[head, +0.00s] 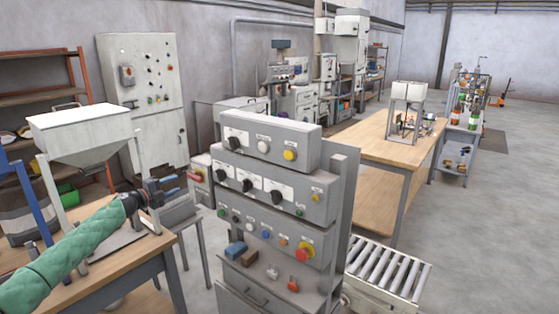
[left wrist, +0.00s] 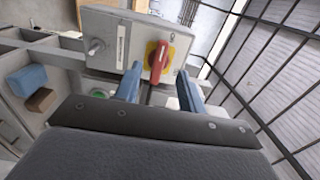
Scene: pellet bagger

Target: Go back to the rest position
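My left arm, in a green sleeve, comes in from the lower left of the head view. Its gripper (head: 168,188) is held out in front of the white hopper, over the right end of the near table. In the left wrist view, the two blue fingers of the left gripper (left wrist: 159,90) are apart with nothing held between them. A red rotary handle (left wrist: 158,62) on a yellow plate shows beyond the fingertips, on a grey box; I cannot tell the exact gap. My right gripper is in neither view.
A grey control console (head: 275,195) with knobs and buttons stands right of the gripper. The white hopper (head: 80,130) stands on the near wooden table (head: 115,275). A roller conveyor (head: 388,270) and another wooden table (head: 385,145) are farther right. Open floor lies at far right.

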